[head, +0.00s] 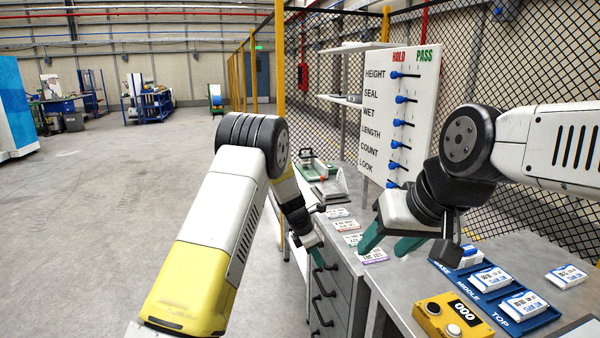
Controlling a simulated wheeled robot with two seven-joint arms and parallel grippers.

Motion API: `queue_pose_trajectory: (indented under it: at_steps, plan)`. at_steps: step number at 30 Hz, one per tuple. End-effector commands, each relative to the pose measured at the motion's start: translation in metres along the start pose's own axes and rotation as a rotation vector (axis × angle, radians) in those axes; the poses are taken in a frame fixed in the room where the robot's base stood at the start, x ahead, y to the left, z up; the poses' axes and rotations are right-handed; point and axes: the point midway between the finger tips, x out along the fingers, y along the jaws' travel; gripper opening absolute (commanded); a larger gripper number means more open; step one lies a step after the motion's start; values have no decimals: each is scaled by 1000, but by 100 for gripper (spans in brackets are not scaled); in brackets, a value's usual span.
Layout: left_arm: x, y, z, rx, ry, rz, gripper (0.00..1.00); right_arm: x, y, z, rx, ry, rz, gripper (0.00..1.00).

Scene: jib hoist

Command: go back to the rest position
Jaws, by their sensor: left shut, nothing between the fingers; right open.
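My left gripper (317,256) is shut and empty. It points down beside the grey drawer cabinet, near the counter's left edge, with its fingers partly hidden. My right gripper (384,248) is open, its teal fingers apart with nothing between them. It hangs above the grey counter, in front of the lower part of the white board (375,115). The board has HOLD and PASS columns and several rows from HEIGHT to LOOK, with blue-knobbed sliders (401,99) under HOLD.
Several labelled cards (372,257) lie on the counter (405,285). A blue tray (541,319) marked BASE, MIDDLE, TOP holds white packets. A yellow counter box (431,319) reads 000. Another packet (566,276) lies right of the tray. A mesh fence (470,60) stands behind. Open floor (100,200) lies left.

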Motion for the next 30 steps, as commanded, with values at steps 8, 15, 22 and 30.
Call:
queue_pose_trajectory:
  at_steps: [8, 15, 22, 30]
  plan:
    - [-34, -2, 1, 82, -14, 14, 0, 0, 0, 0, 0, 0, 0, 52]
    - [-78, -8, 0, 200, -29, 36, 0, 0, 0, 0, 0, 0, 0, 52]
    - [-145, -25, -6, 398, -43, 74, 0, 0, 0, 0, 0, 0, 0, 52]
    - [-263, -82, -33, 829, -22, 172, 0, 0, 0, 0, 0, 0, 0, 52]
